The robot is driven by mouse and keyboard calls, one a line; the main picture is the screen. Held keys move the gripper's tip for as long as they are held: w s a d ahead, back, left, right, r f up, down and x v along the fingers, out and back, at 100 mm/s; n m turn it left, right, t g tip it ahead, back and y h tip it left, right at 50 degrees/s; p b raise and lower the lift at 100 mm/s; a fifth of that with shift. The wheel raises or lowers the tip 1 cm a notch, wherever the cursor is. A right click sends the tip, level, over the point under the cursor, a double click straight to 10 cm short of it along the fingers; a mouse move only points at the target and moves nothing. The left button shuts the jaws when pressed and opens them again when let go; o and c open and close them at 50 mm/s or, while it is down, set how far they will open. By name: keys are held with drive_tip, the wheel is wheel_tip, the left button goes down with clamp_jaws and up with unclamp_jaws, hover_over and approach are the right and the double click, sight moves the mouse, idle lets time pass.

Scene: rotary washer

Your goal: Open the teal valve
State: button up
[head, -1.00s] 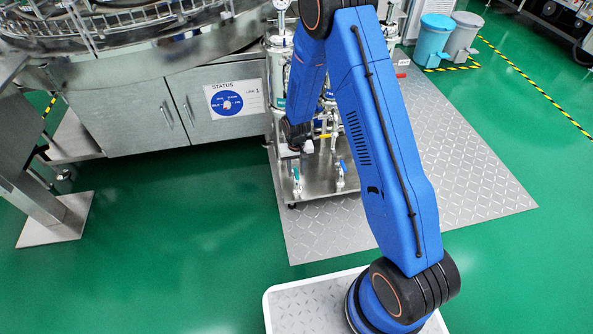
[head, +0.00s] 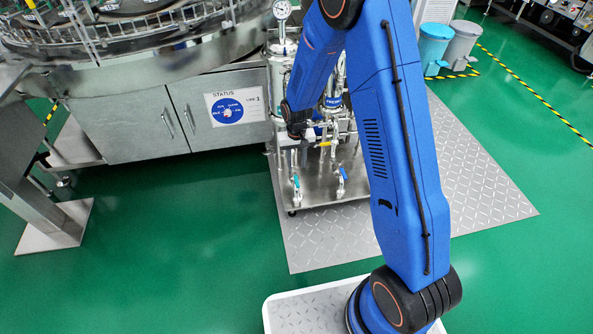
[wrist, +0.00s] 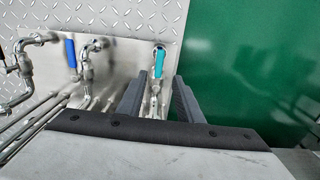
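The teal valve handle (wrist: 159,62) points along the pipe in the wrist view, on a metal fitting above the skid's plate. It also shows low on the skid in the head view (head: 296,183). My gripper (wrist: 159,80) is open and empty. Its two dark fingers stand on either side of the teal valve's pipe in the picture, with the handle just beyond the fingertips. I see no contact. In the head view my wrist hangs above the teal valve, and the fingers are hard to make out there.
A blue valve handle (wrist: 71,53) stands left of the teal one in the wrist view, with bent pipes around it. A yellow handle (head: 325,143) sits higher on the skid (head: 318,195). Grey cabinets (head: 135,125) stand at left. Green floor (head: 190,220) is clear in front.

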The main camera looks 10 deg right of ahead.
wheel_tip(320, 180, up, 8)
drive_tip(key=shift+f, duration=0.25)
idle(0.5)
